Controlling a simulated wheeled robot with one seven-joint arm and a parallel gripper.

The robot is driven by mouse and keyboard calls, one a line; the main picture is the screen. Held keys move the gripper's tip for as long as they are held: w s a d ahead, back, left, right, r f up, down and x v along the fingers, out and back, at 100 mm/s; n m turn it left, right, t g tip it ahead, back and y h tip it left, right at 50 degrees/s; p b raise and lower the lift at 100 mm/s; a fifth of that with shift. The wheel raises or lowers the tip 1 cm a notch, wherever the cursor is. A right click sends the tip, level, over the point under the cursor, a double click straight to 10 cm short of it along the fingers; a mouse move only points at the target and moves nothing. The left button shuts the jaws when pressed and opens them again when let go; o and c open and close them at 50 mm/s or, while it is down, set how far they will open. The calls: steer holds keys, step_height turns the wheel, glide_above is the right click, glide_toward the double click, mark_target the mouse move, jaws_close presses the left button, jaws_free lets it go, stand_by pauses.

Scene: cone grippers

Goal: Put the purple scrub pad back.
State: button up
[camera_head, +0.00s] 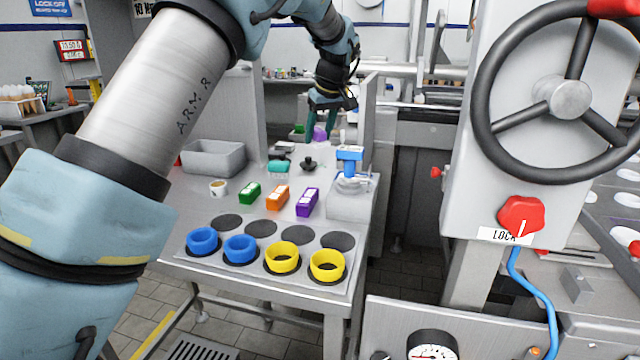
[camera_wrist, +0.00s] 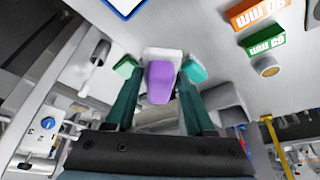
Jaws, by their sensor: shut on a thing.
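The purple scrub pad (camera_head: 319,133) is at my gripper (camera_head: 328,112), toward the far end of the grey worktop. In the wrist view the purple pad (camera_wrist: 160,83) lies between the two dark teal fingers of my gripper (camera_wrist: 160,76), which is shut on it. A white block (camera_wrist: 162,54) shows just behind the pad. The exact finger contact and any gap under the pad are hard to see. A green pad (camera_wrist: 126,67) shows by the left fingertip and a teal pad (camera_wrist: 194,70) by the right one. The teal pad (camera_head: 279,167) also shows in the head view.
The worktop (camera_head: 240,262) carries blue and yellow rings at the near edge, green, orange and purple boxes (camera_head: 307,202), a cup (camera_head: 218,188) and a grey bin (camera_head: 214,158). A black knobbed object (camera_head: 308,163) and a blue-topped device (camera_head: 350,160) stand nearer than my gripper.

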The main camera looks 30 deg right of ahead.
mark_target(316, 180)
step_height(316, 180, down, 11)
steer(key=shift+r+p, duration=0.15)
steer(key=shift+p, duration=0.85)
steer(key=o, duration=1.3)
steer(key=b+v, duration=0.2)
steer(key=v, duration=1)
steer(key=shift+w, duration=0.1)
